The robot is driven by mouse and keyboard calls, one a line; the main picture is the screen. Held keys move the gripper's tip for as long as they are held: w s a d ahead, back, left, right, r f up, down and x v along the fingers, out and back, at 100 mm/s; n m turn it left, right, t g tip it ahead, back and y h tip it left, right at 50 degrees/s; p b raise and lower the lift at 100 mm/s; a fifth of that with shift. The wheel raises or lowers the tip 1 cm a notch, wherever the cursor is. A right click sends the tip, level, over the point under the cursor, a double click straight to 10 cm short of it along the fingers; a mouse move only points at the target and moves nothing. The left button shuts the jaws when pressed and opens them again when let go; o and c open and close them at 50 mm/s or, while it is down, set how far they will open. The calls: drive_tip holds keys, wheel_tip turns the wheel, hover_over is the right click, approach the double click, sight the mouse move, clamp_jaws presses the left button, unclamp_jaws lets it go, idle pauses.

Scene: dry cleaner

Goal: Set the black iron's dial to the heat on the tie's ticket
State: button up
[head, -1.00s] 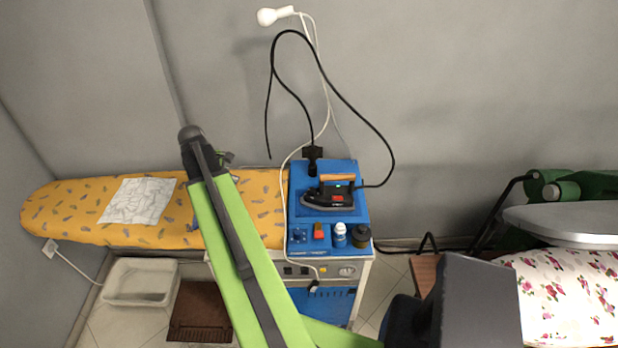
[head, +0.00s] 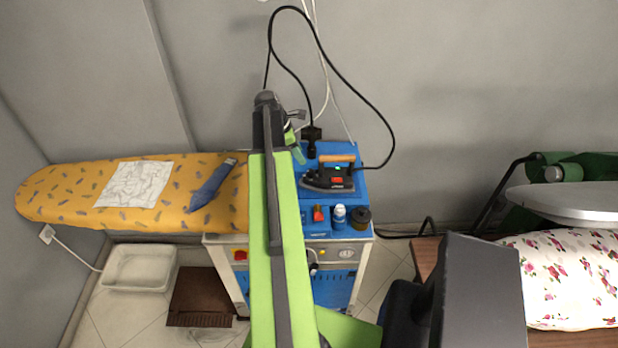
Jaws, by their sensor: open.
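The black iron (head: 330,180) with a wooden handle rests on the blue top of the ironing station. It has a red patch and a small green spot; its dial and setting are too small to read. A blue tie (head: 212,186) lies on the yellow ironing board. A ticket on it cannot be made out. My gripper (head: 297,136) is open, at the far end of my arm, to the left of and behind the iron, apart from it. My arm hides part of the gripper and the left part of the station.
The ironing station (head: 360,203) carries a white-capped bottle (head: 339,217), a dark jar (head: 359,218) and a red switch (head: 318,214). A black cord loops above the iron. A white cloth (head: 134,184) lies on the ironing board (head: 70,195). A floral board (head: 575,270) stands at right.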

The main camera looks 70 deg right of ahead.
sight(310, 171)
drive_tip(key=b+x, duration=0.8)
drive_tip(key=x, duration=0.2)
drive_tip(key=shift+f, duration=0.35)
drive_tip(key=shift+r, duration=0.1)
clamp_jaws()
drive_tip(key=shift+w+d, duration=0.1)
drive_tip(key=shift+d, duration=0.05)
